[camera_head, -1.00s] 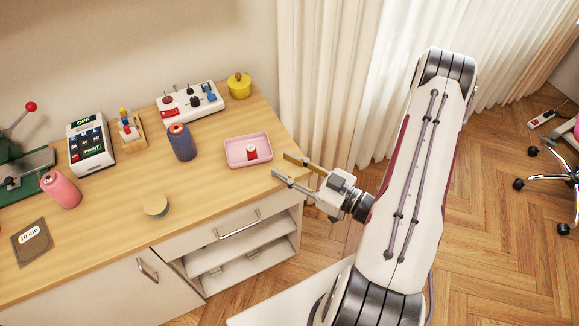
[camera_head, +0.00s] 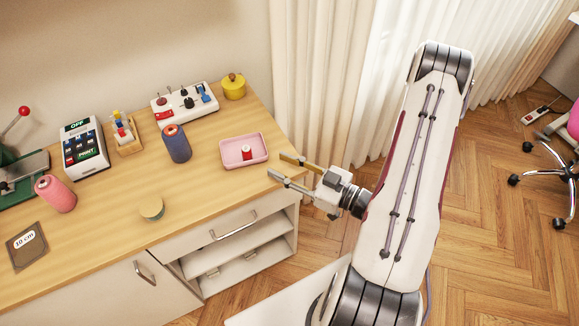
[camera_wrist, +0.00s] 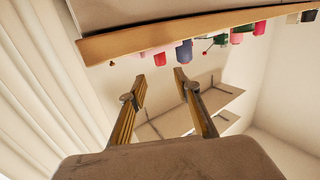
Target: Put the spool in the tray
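A small red-and-white spool (camera_head: 247,153) stands inside the pink tray (camera_head: 228,161) at the right end of the wooden table. A larger blue spool (camera_head: 177,146) stands upright left of the tray, and a pink spool (camera_head: 57,195) is at the far left. My gripper (camera_head: 276,166) is open and empty just beyond the table's right edge, to the right of the tray. In the wrist view its two fingers (camera_wrist: 160,82) are apart with nothing between them. The wrist view shows the table from below its edge, with the blue spool (camera_wrist: 185,52) small in the distance.
A switch panel (camera_head: 185,104), a yellow pot (camera_head: 233,88), a print device (camera_head: 84,145) and a small wooden stand (camera_head: 129,140) line the table's back. A round tan item (camera_head: 151,207) and a 10 cm card (camera_head: 27,246) lie in front. The front right tabletop is clear.

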